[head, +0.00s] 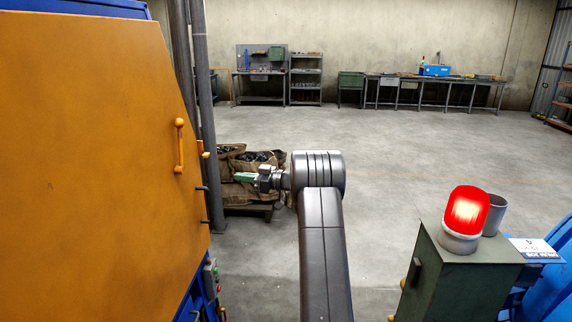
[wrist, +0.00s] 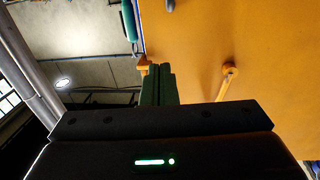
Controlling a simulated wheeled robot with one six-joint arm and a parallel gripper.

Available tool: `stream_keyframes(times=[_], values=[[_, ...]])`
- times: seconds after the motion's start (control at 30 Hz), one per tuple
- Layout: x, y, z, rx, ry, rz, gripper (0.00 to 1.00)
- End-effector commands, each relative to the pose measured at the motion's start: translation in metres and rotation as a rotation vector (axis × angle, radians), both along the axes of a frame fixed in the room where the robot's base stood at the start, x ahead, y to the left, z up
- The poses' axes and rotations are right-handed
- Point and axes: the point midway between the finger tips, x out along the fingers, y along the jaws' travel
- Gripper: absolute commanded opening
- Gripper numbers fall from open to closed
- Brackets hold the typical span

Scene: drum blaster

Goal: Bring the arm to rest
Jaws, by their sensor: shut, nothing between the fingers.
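My arm reaches forward in the middle of the head view, its end turned to the left. My gripper (head: 240,177) has green fingers, held shut and empty in the air. In the head view it shows in front of brown sacks. In the wrist view the gripper (wrist: 158,68) shows its green fingers side by side, with the orange door behind and to their right.
The large orange door (head: 90,150) with its orange handle (head: 179,146) stands at the left. Brown sacks (head: 225,190) sit on a pallet behind my gripper. A lit red beacon (head: 466,210) tops a green box (head: 462,275) at the right. The floor beyond is open.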

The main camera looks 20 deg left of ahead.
Motion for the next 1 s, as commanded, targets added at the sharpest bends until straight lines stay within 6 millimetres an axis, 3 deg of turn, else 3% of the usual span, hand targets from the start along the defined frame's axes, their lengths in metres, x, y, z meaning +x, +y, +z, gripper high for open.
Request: stream_keyframes(times=[0.37, 1.0], values=[[-0.001, 0.007, 0.000, 0.000, 0.001, 0.002, 0.00], [-0.015, 0.114, 0.001, -0.003, -0.002, 0.013, 0.00]])
